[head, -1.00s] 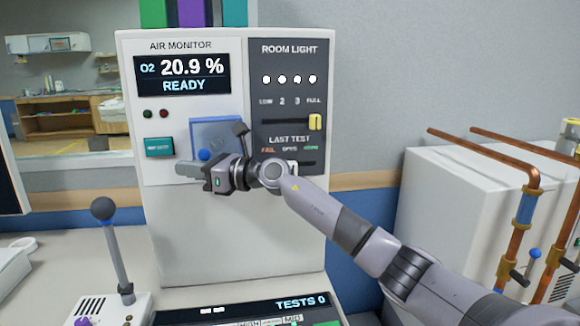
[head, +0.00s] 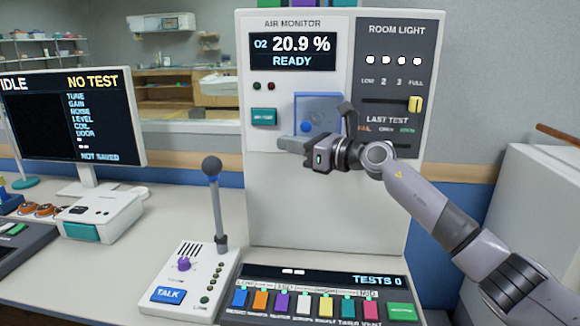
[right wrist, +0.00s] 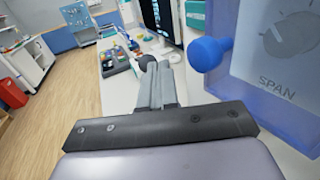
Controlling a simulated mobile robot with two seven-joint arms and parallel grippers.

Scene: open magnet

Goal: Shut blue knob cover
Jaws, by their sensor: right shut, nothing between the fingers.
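The blue knob cover (head: 318,103) is a translucent blue plate on the front of the air monitor (head: 300,195). Its round blue knob (head: 306,127) shows at its lower left in the head view. In the right wrist view the cover (right wrist: 244,82) borders a grey dial marked SPAN, and the knob (right wrist: 207,53) sticks out to the left. I cannot tell whether the cover is fully against the panel. My right gripper (head: 287,144) is shut and empty, just below the knob. Its fingers (right wrist: 157,75) show left of the knob, apart from it. The left gripper is out of view.
A teal button (head: 263,117) is left of the cover, and a room light slider (head: 414,104) is to its right. A button console (head: 315,300) lies in front. A monitor (head: 75,118) stands left.

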